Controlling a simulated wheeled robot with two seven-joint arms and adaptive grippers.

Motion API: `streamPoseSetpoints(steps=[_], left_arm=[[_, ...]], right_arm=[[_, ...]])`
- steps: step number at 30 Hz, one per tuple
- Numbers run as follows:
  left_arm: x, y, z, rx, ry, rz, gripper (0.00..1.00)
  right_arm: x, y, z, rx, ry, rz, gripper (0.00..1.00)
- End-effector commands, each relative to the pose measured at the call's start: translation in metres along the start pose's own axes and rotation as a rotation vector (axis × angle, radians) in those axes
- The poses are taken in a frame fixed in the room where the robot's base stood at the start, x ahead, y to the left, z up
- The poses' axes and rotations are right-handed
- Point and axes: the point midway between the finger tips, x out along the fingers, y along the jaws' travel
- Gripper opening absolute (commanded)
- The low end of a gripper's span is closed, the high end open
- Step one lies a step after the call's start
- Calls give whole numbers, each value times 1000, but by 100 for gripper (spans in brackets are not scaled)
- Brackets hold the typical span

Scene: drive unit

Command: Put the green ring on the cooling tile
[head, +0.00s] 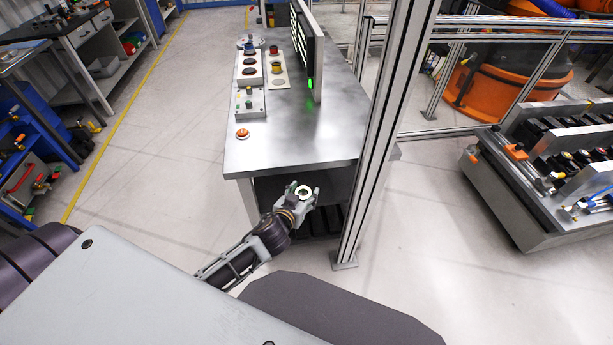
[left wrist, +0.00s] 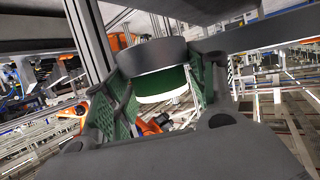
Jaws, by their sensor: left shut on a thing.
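My left gripper (head: 304,193) is shut on the green ring (head: 303,190), which looks pale from above in the head view. It holds the ring in the air at the near end of the metal workbench (head: 300,148), below the top's front edge. In the left wrist view, the green ring (left wrist: 160,84) sits between the two green finger pads, with a dark grey band above it and a bright lower edge. I cannot tell which item is the cooling tile. My right gripper does not show.
The bench top holds a white tray with dark discs (head: 249,68), a beige plate (head: 278,68), a grey button box (head: 250,102) and an orange button (head: 242,134). A monitor (head: 305,50) stands along its right side. An aluminium post (head: 382,130) rises right of my gripper. The near bench top is clear.

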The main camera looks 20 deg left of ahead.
Motion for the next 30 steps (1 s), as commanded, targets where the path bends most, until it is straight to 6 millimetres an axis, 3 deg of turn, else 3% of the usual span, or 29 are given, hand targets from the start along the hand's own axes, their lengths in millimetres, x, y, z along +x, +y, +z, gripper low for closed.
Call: streamPoseSetpoints(steps=[3,9,30], left_arm=[[-9,0,19,5,-5,8,13],[-16,1,35,11,-6,16,13],[-18,1,37,12,-6,18,13]], right_arm=[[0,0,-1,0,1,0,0],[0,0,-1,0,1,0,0],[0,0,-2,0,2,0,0]])
